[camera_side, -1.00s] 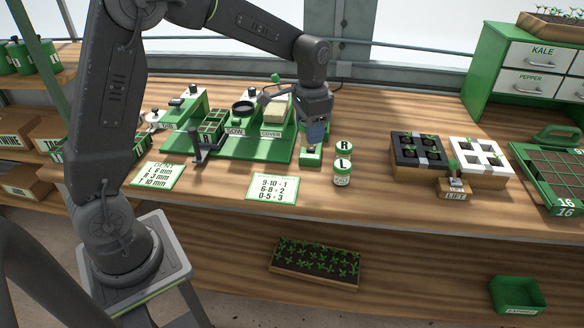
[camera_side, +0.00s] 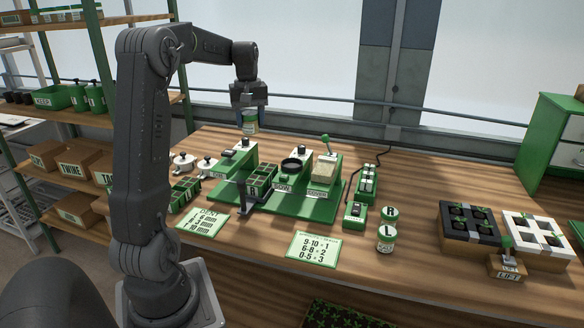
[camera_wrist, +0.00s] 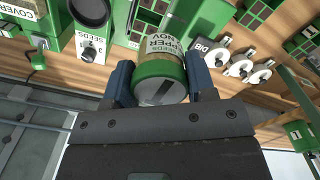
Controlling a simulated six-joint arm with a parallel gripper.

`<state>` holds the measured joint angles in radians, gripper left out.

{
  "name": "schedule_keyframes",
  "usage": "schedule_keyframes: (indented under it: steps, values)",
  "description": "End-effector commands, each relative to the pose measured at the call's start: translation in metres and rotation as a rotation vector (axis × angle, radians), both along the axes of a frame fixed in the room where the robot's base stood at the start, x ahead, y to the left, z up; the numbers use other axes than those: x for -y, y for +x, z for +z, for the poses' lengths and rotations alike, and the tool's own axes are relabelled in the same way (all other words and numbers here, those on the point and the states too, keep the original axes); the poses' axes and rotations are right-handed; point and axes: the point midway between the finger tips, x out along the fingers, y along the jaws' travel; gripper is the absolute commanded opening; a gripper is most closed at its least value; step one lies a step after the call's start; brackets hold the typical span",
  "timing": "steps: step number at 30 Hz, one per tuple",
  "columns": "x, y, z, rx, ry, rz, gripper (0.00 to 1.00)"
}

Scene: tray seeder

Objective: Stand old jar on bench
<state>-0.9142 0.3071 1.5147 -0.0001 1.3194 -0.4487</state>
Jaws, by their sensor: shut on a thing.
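The jar (camera_side: 250,124) is small, with a green lid and a label, and hangs upright between the fingers of my gripper (camera_side: 249,108). In the wrist view the jar (camera_wrist: 161,72) shows its green lid toward the camera and a label with seed lettering partly cut off. My gripper (camera_wrist: 161,84) is shut on it, one finger on each side. The jar is held above the back left of the wooden bench (camera_side: 420,180), behind the green seeder, apart from the bench top.
The green seeder base (camera_side: 310,208) fills the middle of the bench. White round knobs (camera_side: 184,163) stand at its left. Two jars marked R (camera_side: 390,213) and L (camera_side: 386,240) stand right of it. Black (camera_side: 452,235) and white trays (camera_side: 548,240) lie farther right. Bench behind the seeder looks clear.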

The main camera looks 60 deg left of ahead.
Motion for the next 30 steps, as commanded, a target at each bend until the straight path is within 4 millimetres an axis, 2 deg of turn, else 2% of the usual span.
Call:
schedule_keyframes:
  steps: [9, 14, 17, 30]
  values:
    - [-0.002, -0.002, 0.001, 0.000, 0.000, 0.016, 0.26]
    - [0.001, 0.005, -0.004, 0.000, -0.001, 0.011, 0.26]
    - [0.008, 0.017, -0.012, -0.001, -0.002, 0.009, 0.26]
    - [0.048, 0.100, -0.068, -0.002, -0.002, 0.009, 0.26]
